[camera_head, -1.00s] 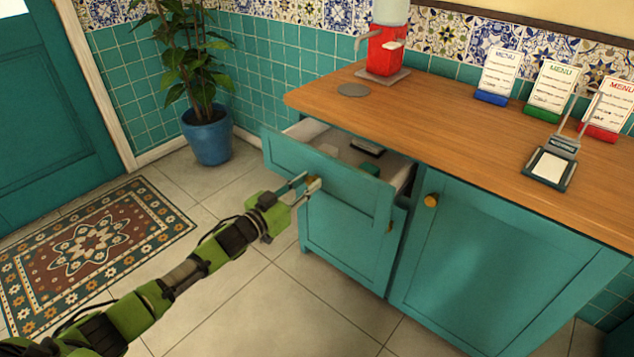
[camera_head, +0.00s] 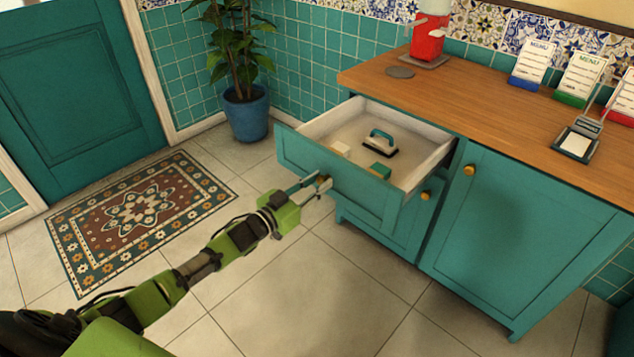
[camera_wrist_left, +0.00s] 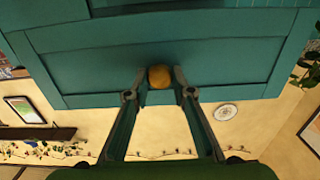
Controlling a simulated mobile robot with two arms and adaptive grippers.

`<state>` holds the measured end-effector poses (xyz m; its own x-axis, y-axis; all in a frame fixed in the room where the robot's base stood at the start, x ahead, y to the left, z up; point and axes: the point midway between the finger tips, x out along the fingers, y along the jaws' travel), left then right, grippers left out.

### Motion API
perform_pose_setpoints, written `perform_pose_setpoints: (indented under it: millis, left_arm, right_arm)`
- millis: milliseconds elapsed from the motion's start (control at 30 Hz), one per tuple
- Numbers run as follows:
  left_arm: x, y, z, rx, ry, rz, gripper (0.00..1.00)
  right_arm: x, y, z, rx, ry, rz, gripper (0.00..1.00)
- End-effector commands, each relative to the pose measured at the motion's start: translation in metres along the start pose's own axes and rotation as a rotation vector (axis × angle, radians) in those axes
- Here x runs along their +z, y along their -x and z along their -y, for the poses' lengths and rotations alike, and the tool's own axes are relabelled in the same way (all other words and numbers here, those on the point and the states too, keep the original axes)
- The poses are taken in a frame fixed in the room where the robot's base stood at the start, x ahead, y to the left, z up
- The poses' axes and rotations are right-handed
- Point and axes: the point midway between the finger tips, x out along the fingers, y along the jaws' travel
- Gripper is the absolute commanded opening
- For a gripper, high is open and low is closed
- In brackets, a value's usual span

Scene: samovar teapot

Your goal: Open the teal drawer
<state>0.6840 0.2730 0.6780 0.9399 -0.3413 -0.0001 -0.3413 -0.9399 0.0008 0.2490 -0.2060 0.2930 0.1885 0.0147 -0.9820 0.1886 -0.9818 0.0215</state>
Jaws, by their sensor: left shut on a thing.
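The teal drawer (camera_head: 345,186) sticks well out of the teal cabinet (camera_head: 520,230) under the wooden counter. My left gripper (camera_head: 322,186) is shut on the drawer's round yellow knob at the drawer front. In the left wrist view the knob (camera_wrist_left: 160,76) sits between the two fingertips, against the teal front. My right gripper is not in view.
A red dispenser (camera_head: 429,40), menu stands (camera_head: 578,78) and a card holder (camera_head: 577,143) stand on the counter (camera_head: 480,105). A potted plant (camera_head: 245,112) stands by the wall. A patterned rug (camera_head: 140,215) lies at left. The floor before the drawer is clear.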

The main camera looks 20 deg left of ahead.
Motion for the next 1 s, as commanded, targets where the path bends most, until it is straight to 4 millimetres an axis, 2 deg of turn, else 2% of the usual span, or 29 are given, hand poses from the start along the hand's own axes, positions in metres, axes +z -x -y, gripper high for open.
perform_pose_setpoints:
  millis: [367, 400, 433, 467, 833, 1000]
  left_arm:
    - [-0.002, -0.001, 0.0, 0.0, -0.001, -0.003, 0.0]
    - [-0.002, -0.001, 0.0, 0.0, -0.001, -0.003, 0.28]
    - [-0.002, -0.001, 0.0, 0.0, -0.001, -0.003, 0.36]
    - [-0.002, -0.001, 0.0, 0.0, -0.001, -0.003, 0.39]
    - [0.0, 0.002, 0.0, 0.0, -0.001, -0.001, 0.39]
    - [0.001, 0.02, 0.001, 0.0, 0.0, 0.002, 0.39]
  right_arm:
    - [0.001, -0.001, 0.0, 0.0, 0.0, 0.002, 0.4]
    - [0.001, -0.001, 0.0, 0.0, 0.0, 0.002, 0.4]
    - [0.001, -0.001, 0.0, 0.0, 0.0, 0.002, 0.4]
    - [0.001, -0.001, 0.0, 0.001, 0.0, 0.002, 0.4]
    - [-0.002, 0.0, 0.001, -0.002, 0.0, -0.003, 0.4]
    - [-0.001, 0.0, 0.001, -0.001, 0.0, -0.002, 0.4]
